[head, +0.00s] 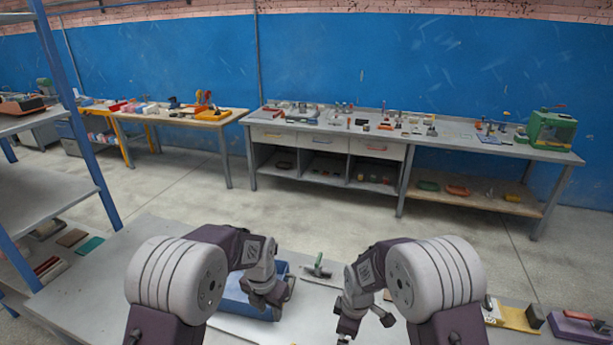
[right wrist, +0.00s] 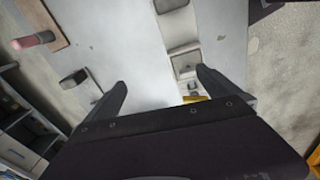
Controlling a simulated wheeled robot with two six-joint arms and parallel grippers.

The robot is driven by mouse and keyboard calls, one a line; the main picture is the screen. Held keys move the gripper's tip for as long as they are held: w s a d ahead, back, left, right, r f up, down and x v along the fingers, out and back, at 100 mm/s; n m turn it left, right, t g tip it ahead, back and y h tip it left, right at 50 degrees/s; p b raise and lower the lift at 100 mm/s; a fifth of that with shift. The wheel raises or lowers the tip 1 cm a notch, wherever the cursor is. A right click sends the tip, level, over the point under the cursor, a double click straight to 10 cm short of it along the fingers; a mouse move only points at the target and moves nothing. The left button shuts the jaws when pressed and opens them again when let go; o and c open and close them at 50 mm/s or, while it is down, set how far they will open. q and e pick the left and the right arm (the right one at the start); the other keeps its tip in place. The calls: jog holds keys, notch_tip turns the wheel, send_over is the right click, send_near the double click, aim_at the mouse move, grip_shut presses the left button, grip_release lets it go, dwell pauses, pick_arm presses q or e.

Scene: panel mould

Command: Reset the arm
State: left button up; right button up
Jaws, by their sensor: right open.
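My left gripper (head: 268,297) hangs over the right part of a blue tray (head: 236,300) on the near grey table. Its jaws are too small and dark to tell open from shut. My right gripper (head: 366,325) is low over the same table, to the right of the tray, with its fingers spread. In the right wrist view my right gripper (right wrist: 160,88) shows two dark fingers wide apart with nothing held between them. Both arms are bent in front of me.
A green-handled tool (head: 318,268) lies on the near table (head: 100,270) between the arms. A yellow board (head: 518,318) and a purple block (head: 578,328) lie at the right. A blue-posted shelf (head: 75,125) stands left. Cluttered workbenches (head: 450,148) line the blue wall, with open floor before them.

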jog(key=s+d+r+m+t+b, duration=0.1)
jog(key=s+d+r+m, duration=0.4)
jog(key=s+d+r, duration=0.15)
pick_arm(q)
jog(key=s+a+m, duration=0.4)
jog(key=s+m, duration=0.5)
jog(key=m, duration=0.6)
jog(key=s+a+m, duration=0.4)
jog(key=s+m, duration=0.5)
jog(key=m, duration=0.6)
jog(key=shift+s+m, duration=0.3)
jog(key=shift+s, duration=0.05)
pick_arm(e)
jog(key=s+f+m+g, duration=0.1)
jog(key=s+f+m, duration=0.1)
jog(key=s+m, duration=0.6)
jog(key=shift+s+d+m, duration=0.2)
jog(key=shift+s+m, duration=0.2)
jog(key=shift+s, duration=0.3)
